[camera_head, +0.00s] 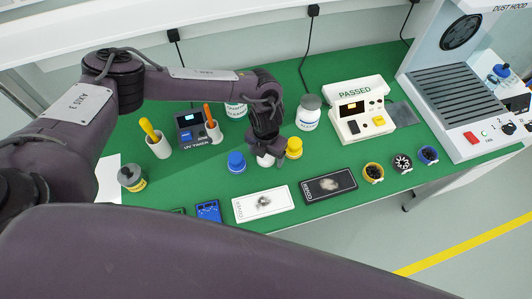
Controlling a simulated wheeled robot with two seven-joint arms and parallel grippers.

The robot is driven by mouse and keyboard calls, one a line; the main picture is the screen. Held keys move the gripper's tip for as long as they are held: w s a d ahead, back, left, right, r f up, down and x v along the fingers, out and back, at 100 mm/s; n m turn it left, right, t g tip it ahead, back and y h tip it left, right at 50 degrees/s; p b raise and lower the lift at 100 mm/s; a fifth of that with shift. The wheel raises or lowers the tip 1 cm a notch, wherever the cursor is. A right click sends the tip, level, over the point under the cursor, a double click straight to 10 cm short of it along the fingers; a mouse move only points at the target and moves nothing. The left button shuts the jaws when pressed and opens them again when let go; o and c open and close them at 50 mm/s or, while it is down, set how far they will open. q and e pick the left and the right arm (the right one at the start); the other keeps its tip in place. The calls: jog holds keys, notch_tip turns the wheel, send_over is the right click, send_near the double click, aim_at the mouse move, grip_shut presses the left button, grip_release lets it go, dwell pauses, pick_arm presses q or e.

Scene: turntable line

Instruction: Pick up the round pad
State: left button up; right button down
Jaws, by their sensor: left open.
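My left gripper (266,146) points down over the middle of the green mat, and it is open. A small white object (266,160) shows just below its fingers, partly hidden by them; I cannot tell whether they touch it. A greyish round patch (264,202) lies on a white plate (242,210) in front of the gripper. A pale round patch (328,184) lies on a black plate (345,179) to its right. I cannot tell for sure which of these is the round pad. My right gripper is not in view.
A blue-capped jar (236,163) and a yellow-capped jar (294,148) stand close beside the gripper. A white bottle (309,113) and a machine reading PASSED (357,108) stand behind to the right. Several small round items line the front right edge. A dust hood (465,90) stands far right.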

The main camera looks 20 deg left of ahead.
pick_arm(q)
jog(key=c, duration=1.1)
jog(key=shift+o, duration=0.2)
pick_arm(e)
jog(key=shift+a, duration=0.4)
